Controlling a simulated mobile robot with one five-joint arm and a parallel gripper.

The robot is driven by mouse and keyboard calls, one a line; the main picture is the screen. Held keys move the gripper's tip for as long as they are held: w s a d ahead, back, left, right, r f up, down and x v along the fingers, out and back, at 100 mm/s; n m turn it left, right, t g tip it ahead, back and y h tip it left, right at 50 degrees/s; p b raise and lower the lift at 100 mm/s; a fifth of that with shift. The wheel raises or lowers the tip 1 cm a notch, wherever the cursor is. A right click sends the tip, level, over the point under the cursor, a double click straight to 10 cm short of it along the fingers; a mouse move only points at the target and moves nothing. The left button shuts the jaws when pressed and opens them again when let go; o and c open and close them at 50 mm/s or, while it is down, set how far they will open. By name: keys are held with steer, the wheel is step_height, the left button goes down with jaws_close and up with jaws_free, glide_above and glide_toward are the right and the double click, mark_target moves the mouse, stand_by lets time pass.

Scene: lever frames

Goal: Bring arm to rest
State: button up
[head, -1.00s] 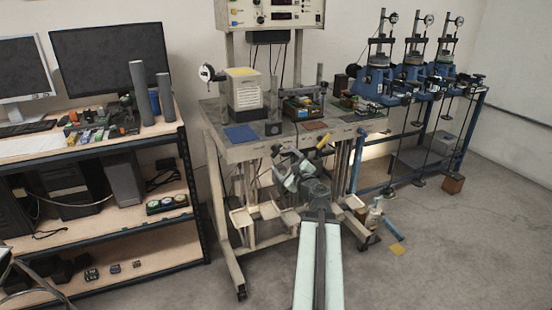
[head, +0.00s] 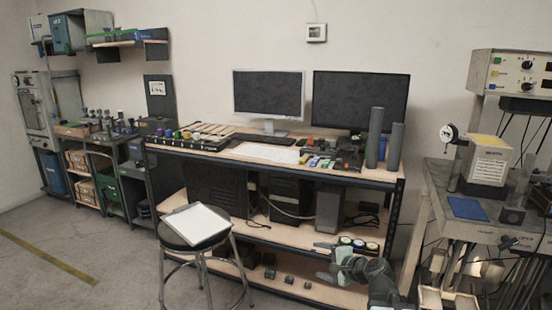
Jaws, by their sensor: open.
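My arm (head: 378,278) shows at the bottom right of the head view, in front of the workbench (head: 290,255). My gripper (head: 324,262) is at its end, pointing left, small and partly lost against the dark shelf behind it. It is open, and I see nothing held in it. Most of my arm is below the picture's edge.
A stool (head: 200,232) with a white pad on top stands left of my gripper. The workbench carries two monitors and small parts. A wheeled test stand (head: 440,215) is at the right. Open floor (head: 60,255) lies at the left.

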steer(key=s+a+f+n+g+h, duration=0.2)
steer(key=s+a+f+n+g, duration=0.4)
steer(key=s+a+f+n, duration=0.3)
steer(key=s+d+f+n+g+h, duration=0.4)
steer(key=s+d, duration=0.4)
steer(key=d, duration=0.1)
step_height(320, 180, up, 20)
steer(key=p, duration=1.9)
steer(key=shift+s+d+f+n+g+h+p, duration=0.2)
steer(key=shift+s+d+n+g+h+p, duration=0.1)
steer(key=shift+d+n+p, duration=0.1)
